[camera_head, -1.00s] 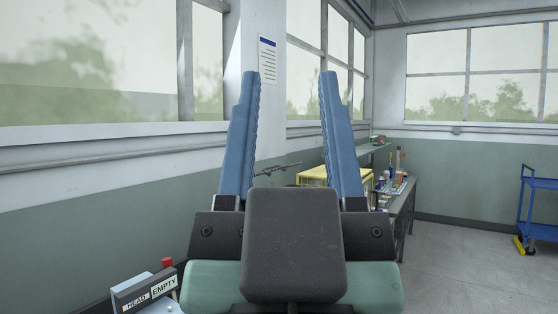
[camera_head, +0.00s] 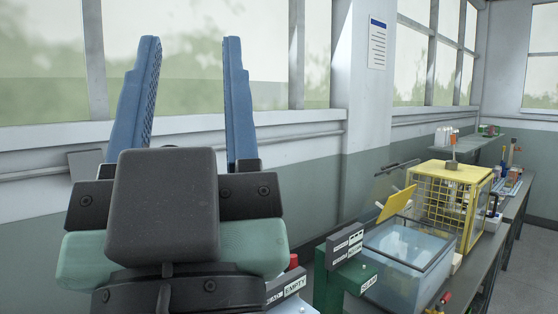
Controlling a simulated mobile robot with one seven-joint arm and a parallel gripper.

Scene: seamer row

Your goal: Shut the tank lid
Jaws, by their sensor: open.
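A pale blue, see-through tank (camera_head: 374,240) with a dark rim stands on the bench at the lower right. Behind it a yellow panel (camera_head: 397,204) stands tilted up, with a faint clear pane and a dark bar beside it. I cannot tell for sure which of these is the tank lid. My gripper (camera_head: 191,42) is at the left, its two blue fingers pointing up and wide apart. It is open and empty, well to the left of the tank and apart from it.
A yellow wire cage (camera_head: 452,168) stands on the bench just beyond the tank. A green post with grey labelled boxes (camera_head: 345,246) stands at the tank's near left. A windowed wall runs along the left.

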